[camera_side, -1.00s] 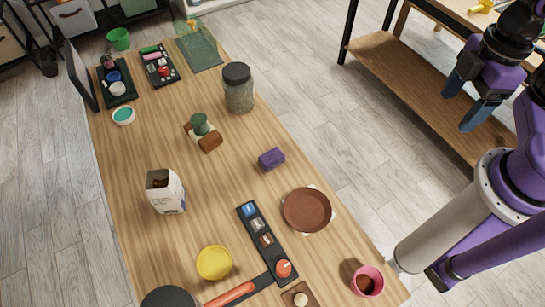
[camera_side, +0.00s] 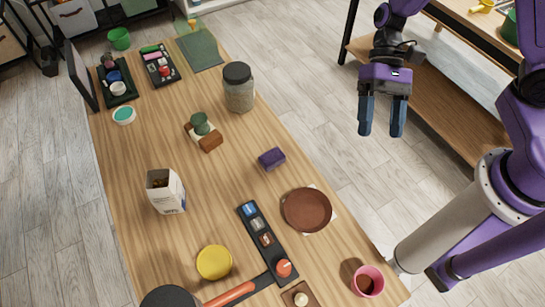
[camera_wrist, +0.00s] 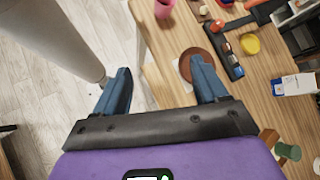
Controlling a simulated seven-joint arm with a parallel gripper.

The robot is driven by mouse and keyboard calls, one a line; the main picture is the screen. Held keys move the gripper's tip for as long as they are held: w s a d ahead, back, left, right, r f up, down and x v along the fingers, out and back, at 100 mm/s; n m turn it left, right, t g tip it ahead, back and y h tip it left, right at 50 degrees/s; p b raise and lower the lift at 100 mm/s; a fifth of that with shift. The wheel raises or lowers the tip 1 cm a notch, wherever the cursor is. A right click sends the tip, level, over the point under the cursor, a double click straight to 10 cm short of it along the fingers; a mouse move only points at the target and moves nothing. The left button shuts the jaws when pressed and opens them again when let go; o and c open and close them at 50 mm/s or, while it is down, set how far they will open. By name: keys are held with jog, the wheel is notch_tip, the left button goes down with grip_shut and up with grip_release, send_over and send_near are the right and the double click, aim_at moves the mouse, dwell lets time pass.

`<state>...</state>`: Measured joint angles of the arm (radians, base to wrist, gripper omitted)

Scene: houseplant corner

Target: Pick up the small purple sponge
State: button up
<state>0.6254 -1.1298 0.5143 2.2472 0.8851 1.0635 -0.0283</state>
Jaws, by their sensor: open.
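The small purple sponge (camera_side: 272,159) lies on the wooden table (camera_side: 215,185) near its right edge in the side view. It sits between the glass jar and the brown saucer. My gripper (camera_side: 382,117) is open and empty, with blue fingers pointing down. It is in the air to the right of the sponge, beyond the table edge and well apart from it. In the wrist view the open fingers of my gripper (camera_wrist: 163,88) show, and the sponge is not visible there.
A brown saucer (camera_side: 306,210) and a black tray of small items (camera_side: 247,222) are below the sponge. A glass jar (camera_side: 239,90) stands above it. A green pot on a brown block (camera_side: 201,124) and a white carton (camera_side: 166,192) are to the left. Bare wood surrounds the sponge.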

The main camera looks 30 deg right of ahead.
jog(key=w+a+f+m+t+y, duration=0.2)
jog(key=w+f+m+y, duration=0.3)
jog(key=w+m, duration=0.25)
jog(key=m+t+y, duration=0.3)
jog(key=m+t, duration=0.2)
jog(key=m, duration=0.2)
send_near(278, 152)
jog(key=x, duration=1.1)
jog(key=shift+a, duration=0.1)
jog(key=c, duration=1)
